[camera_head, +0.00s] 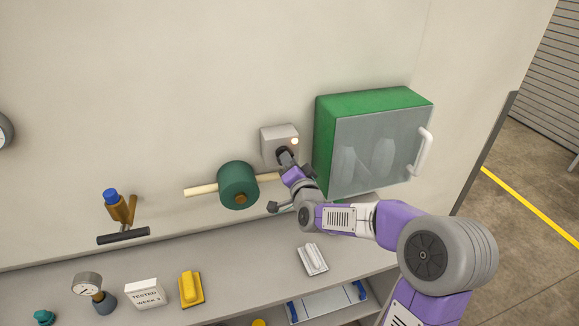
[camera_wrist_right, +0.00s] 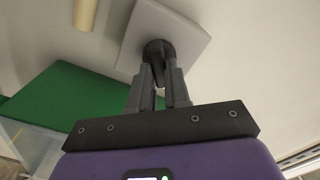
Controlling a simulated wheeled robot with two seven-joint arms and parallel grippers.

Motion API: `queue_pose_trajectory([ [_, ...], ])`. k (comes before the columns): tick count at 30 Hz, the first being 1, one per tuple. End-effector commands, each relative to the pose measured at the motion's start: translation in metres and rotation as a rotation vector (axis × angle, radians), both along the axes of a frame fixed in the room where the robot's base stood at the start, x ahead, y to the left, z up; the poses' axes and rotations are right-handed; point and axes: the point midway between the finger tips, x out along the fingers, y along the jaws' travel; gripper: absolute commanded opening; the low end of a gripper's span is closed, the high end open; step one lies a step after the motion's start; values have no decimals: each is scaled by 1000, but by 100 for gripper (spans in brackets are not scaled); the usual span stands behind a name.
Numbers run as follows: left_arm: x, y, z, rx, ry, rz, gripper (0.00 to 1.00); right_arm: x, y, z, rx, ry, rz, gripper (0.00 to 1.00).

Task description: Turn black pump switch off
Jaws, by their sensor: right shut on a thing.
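The pump switch is a light grey wall box (camera_head: 272,135) with a round black knob (camera_head: 283,153) on its front and a small pale lit lamp (camera_head: 295,141) at its right. In the right wrist view the box (camera_wrist_right: 183,37) and the black knob (camera_wrist_right: 158,48) are directly ahead of the fingers. My right gripper (camera_head: 285,160) is at the knob. In the right wrist view its fingers (camera_wrist_right: 158,80) are shut on the knob. The fingers hide part of the knob, so I cannot tell its exact setting. My left gripper is not in view.
A green cabinet (camera_head: 365,104) with a clear door and white handle is close right of the switch. A green roll (camera_head: 238,184) on a pale rod is below left. The shelf (camera_head: 230,250) below holds a gauge (camera_head: 89,285), a yellow block (camera_head: 191,289) and a white sign (camera_head: 145,293).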

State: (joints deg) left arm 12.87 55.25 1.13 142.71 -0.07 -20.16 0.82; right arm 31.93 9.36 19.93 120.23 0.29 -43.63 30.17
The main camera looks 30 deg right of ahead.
Motion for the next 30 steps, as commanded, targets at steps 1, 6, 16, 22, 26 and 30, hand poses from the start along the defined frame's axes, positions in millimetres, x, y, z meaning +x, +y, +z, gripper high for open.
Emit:
queue_pose_trajectory([
  [1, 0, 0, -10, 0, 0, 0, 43, 0, 1, -3, -33, 3, 1, 0],
  [6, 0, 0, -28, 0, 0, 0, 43, 0, 1, -3, -175, 36, 1, 0],
  [16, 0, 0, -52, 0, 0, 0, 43, 0, 2, -1, -477, 112, 1, 0],
  [22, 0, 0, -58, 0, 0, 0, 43, 1, 3, 0, -645, 153, 1, 0],
  [26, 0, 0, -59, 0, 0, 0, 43, 1, 3, 1, -737, 177, 2, 0],
  [30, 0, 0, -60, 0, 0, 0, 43, 1, 3, 1, -814, 196, 1, 0],
])
